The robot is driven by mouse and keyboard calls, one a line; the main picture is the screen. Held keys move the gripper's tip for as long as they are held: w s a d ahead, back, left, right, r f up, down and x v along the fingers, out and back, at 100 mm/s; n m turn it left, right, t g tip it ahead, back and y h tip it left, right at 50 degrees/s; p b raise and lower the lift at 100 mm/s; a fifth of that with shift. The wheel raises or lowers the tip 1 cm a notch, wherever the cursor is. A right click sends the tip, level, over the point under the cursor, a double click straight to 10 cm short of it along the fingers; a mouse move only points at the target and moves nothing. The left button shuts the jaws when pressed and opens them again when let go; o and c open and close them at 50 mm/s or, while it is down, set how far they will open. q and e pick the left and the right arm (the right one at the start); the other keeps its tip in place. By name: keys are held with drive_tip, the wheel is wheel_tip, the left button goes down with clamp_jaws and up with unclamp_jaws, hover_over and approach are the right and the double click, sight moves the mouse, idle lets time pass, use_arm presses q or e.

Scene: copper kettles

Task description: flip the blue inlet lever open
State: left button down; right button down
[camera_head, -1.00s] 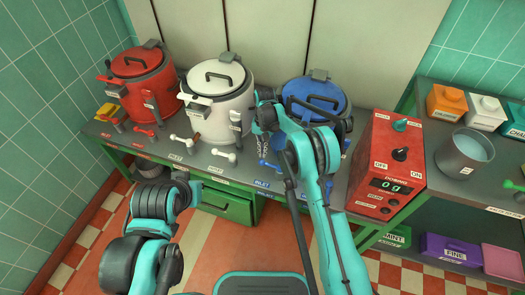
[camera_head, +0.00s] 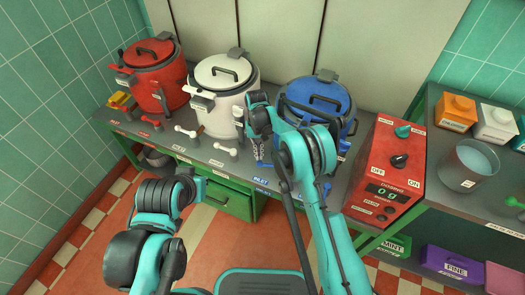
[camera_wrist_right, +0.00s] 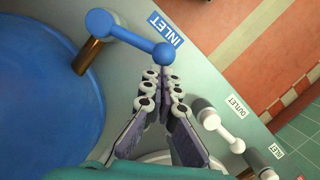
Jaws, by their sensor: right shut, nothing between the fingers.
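The blue inlet lever (camera_wrist_right: 132,38) shows in the right wrist view as a blue bar with a ball at each end, on a brass stem beside the blue kettle (camera_wrist_right: 45,105). The blue kettle also stands in the head view (camera_head: 330,88). My right gripper (camera_wrist_right: 164,72) is shut and empty. Its fingertips are close to the ball end of the lever; I cannot tell whether they touch. In the head view my right wrist hides much of the area around the lever. My left arm is at the lower left, with its gripper not discernible.
A white outlet lever (camera_wrist_right: 222,131) lies close beside my right fingers. The white kettle (camera_head: 222,75) and red kettle (camera_head: 155,80) stand to the left. The red dosing box (camera_head: 385,165) and a beaker (camera_head: 466,168) are to the right. The floor in front is clear.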

drive_tip(key=s+n, duration=0.1)
drive_tip(key=n, duration=0.1)
drive_tip(key=s+a+n, duration=0.1)
drive_tip(key=s+n, duration=0.1)
drive_tip(key=shift+h, duration=0.4)
use_arm(q)
drive_tip(key=shift+s+d+f+b, duration=0.25)
drive_tip(key=shift+s+f+b, duration=0.2)
drive_tip(key=shift+s, duration=0.15)
use_arm(e)
drive_tip(key=s+d+n+t+h, duration=0.1)
drive_tip(key=s+d+n+t, duration=0.1)
drive_tip(key=s+n, duration=0.5)
drive_tip(key=shift+s+d+n, duration=0.4)
drive_tip(key=shift+d+n, duration=0.4)
drive_tip(key=shift+n, duration=0.3)
drive_tip(key=shift+r, duration=0.1)
